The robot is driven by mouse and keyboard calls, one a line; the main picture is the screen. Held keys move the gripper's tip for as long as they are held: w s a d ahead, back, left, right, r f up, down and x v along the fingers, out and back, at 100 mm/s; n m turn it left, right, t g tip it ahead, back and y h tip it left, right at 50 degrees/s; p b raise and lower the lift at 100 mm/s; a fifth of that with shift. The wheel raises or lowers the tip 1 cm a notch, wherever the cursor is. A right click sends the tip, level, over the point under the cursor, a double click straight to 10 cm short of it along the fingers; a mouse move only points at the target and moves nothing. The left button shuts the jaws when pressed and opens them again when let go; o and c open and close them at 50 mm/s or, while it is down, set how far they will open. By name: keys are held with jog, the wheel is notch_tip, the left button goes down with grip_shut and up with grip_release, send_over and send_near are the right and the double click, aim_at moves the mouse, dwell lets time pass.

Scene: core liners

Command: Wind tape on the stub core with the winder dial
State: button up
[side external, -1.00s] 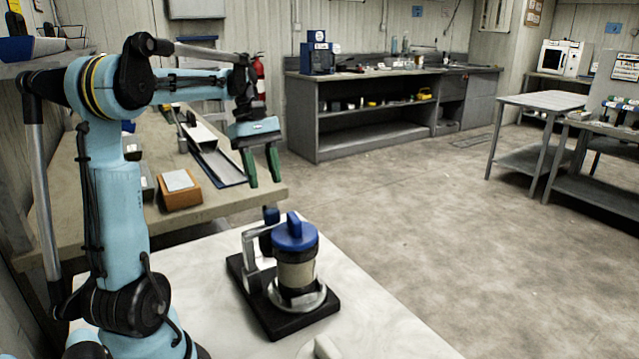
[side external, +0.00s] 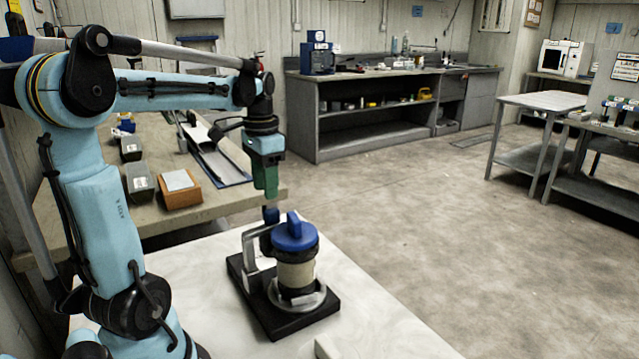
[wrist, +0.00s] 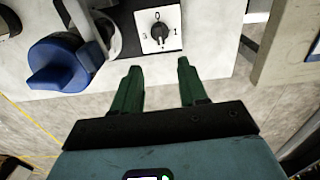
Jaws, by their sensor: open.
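The winder stands on a black base (side external: 275,318) on the white table. Its upright core (side external: 296,272) is cream-coloured, under a blue ridged cap (side external: 293,236). The cap also shows in the wrist view (wrist: 62,66). A white dial plate (wrist: 172,18) with a black knob (wrist: 159,32) and the marks 0, 1 and 3 shows in the wrist view. I cannot make out this dial in the side view. My gripper (side external: 267,194) is above and behind the winder. In the wrist view its green fingers (wrist: 158,66) are apart and empty, with the dial beyond them.
The white table (side external: 195,270) has free room around the winder. A longer bench (side external: 120,210) behind holds an orange-brown box (side external: 180,192), dark boxes (side external: 139,180) and a long tray (side external: 218,160). A pale object (side external: 327,346) is cut off at the bottom edge.

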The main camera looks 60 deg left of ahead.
notch_tip(320, 180, down, 14)
jog(key=shift+r, duration=0.15)
dwell(0.7)
grip_shut()
